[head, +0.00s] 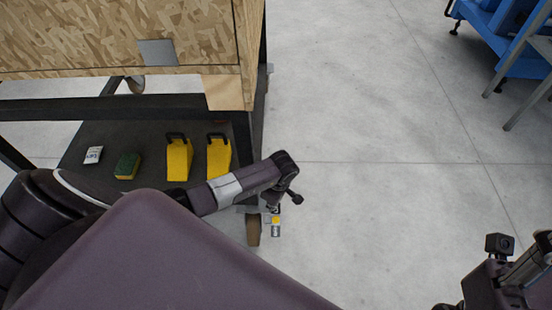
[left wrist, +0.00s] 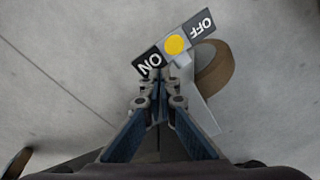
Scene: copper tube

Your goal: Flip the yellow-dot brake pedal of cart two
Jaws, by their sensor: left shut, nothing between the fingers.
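The brake pedal (head: 275,224) sits at the cart's lower corner, beside a caster wheel (head: 253,230). The ON end is nearer my gripper. My left gripper (head: 272,207) points down over the pedal and hides part of it in the head view. In the left wrist view its fingers (left wrist: 160,92) are shut and empty, just short of the ON end; I cannot tell whether they touch it. My right arm's end (head: 500,283) shows at the bottom right, fingers unclear.
The cart's dark lower shelf (head: 75,158) holds two yellow blocks with black handles (head: 178,160) (head: 218,158), a green-and-yellow sponge (head: 127,166) and a white packet (head: 93,155). A wooden crate (head: 120,35) stands above. Floor to the right is clear; blue equipment (head: 510,30) stands far right.

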